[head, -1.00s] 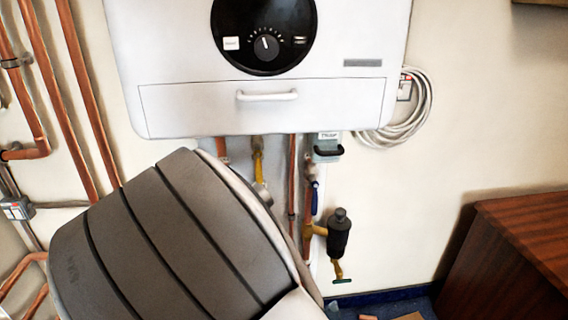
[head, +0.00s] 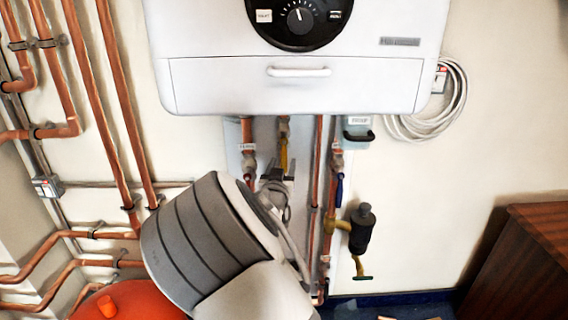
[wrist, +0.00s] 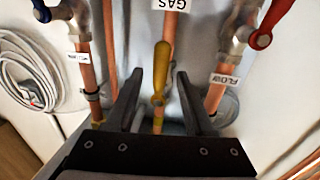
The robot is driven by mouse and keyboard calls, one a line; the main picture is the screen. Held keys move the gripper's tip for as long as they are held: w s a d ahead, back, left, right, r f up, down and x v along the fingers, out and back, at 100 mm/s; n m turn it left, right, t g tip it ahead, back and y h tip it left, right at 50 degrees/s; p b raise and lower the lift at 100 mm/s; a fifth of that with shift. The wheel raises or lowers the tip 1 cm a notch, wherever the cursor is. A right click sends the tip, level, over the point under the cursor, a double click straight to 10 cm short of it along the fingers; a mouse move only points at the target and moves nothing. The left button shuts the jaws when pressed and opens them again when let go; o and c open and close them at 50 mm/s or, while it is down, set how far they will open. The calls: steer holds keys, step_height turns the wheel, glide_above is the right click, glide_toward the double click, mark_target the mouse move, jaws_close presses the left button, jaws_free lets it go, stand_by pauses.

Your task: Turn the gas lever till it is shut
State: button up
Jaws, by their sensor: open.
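The yellow gas lever (wrist: 161,72) points lengthwise along its copper pipe, under the GAS label (wrist: 171,4) in the wrist view. My gripper (wrist: 157,88) is open, with one dark finger on each side of the lever. I see a gap on both sides, and no contact shows. In the head view the lever (head: 284,150) hangs below the white boiler (head: 300,88), and my gripper (head: 278,178) is at its lower end. My arm hides part of the pipes there.
A blue lever (wrist: 42,12) and a red lever (wrist: 261,40) sit on neighbouring pipes, either side of my gripper. A dark filter with a brass valve (head: 361,228) is to the right in the head view. An orange rounded object (head: 125,302) stands at lower left.

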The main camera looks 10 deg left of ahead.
steer(key=shift+w+a, duration=0.1)
steer(key=shift+w, duration=1.3)
jaws_close()
stand_by(0.4)
